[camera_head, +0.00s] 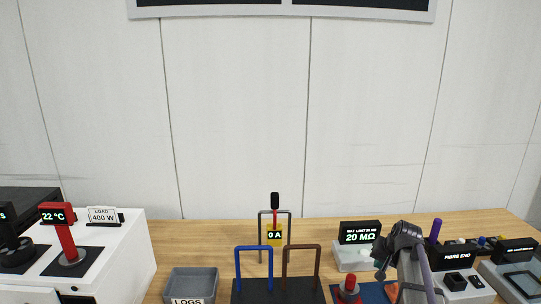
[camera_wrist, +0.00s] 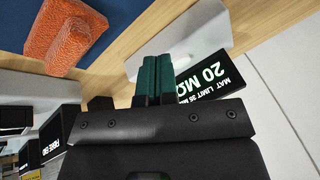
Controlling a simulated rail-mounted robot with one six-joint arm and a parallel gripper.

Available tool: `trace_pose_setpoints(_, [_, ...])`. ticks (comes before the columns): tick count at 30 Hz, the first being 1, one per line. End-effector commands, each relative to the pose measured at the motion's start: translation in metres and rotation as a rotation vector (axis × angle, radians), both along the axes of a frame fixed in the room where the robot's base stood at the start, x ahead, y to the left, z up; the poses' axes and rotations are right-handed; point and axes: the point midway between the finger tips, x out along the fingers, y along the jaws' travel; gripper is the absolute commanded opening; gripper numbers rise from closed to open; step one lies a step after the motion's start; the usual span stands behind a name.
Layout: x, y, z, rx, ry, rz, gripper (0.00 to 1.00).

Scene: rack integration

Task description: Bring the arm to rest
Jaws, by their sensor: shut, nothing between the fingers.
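My gripper (camera_wrist: 157,80) shows in the wrist view as two green fingers closed side by side, with nothing between them. In the head view my grey arm rises at the lower right, and my gripper (camera_head: 379,262) is partly hidden by the wrist. It is in front of a white meter box with a black display (camera_head: 360,232) reading 20 MΩ. That display (camera_wrist: 208,76) is also close beside the fingers in the wrist view. I cannot tell how high the fingers are above the table.
A wooden bench (camera_head: 210,235) runs along a white panel wall. Blue (camera_head: 254,249) and brown hoops, a 0 A clamp meter (camera_head: 275,235) and a grey LOGS bin (camera_head: 190,285) stand left of my arm. An orange block (camera_wrist: 68,35) lies on a blue mat. Instruments crowd the right.

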Motion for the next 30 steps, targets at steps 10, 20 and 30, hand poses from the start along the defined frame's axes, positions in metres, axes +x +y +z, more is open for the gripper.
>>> trace_pose_setpoints(10, [-0.216,0.139,-0.017,-0.192,0.381,0.325,0.0])
trace_pose_setpoints(20, [-0.233,0.179,-0.017,-0.228,0.382,0.423,0.0])
trace_pose_setpoints(30, [-0.233,0.179,-0.017,-0.228,0.382,0.423,0.0])
